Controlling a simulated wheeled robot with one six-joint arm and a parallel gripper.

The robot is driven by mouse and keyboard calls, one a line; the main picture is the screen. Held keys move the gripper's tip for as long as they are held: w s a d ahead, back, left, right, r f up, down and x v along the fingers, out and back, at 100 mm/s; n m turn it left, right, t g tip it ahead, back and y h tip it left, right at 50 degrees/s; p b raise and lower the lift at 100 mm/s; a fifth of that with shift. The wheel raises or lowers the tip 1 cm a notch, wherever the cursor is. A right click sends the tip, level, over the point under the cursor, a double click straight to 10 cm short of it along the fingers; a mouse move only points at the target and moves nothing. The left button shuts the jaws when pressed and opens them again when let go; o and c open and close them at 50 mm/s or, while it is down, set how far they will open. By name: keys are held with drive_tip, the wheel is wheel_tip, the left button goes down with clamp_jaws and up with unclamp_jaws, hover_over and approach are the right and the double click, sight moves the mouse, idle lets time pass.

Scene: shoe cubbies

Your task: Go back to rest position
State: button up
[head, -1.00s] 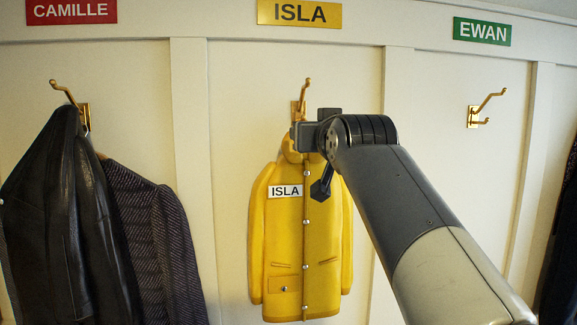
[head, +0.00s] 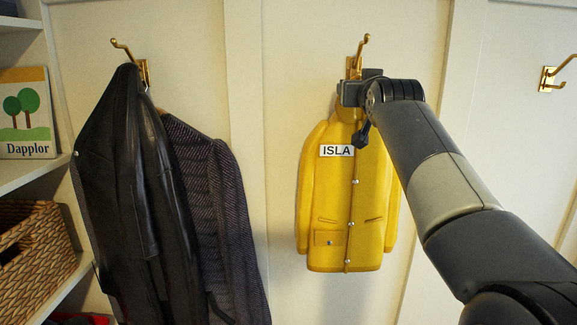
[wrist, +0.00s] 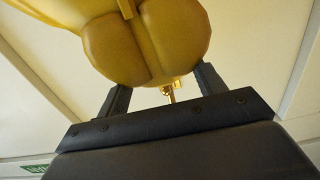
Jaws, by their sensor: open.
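The yellow coat (head: 343,225) with an ISLA label hangs upright at the brass hook (head: 357,58) in the head view. My gripper (head: 358,95) is in front of its collar, just below the hook, and hides part of both. In the wrist view the top of the yellow coat (wrist: 145,45) is large and close. My gripper (wrist: 163,88) is open there, with one finger on each side of the coat's top. A small piece of the brass hook (wrist: 170,92) shows between the fingers. Whether the fingers touch the coat, I cannot tell.
A black leather jacket (head: 118,190) and a dark patterned coat (head: 205,210) hang to the left. Another hook (head: 550,78) at the right is empty. Shelves at the far left hold a Dapplor box (head: 25,112) and a wicker basket (head: 35,245).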

drive_tip(key=shift+w+r, duration=0.1)
drive_tip(key=shift+w, duration=0.5)
drive_tip(key=shift+r+p, duration=0.2)
drive_tip(key=shift+p, duration=0.1)
drive_tip(key=shift+s+r, duration=0.2)
drive_tip(key=shift+s, duration=0.15)
drive_tip(key=shift+w, duration=0.1)
drive_tip(key=shift+f, duration=0.1)
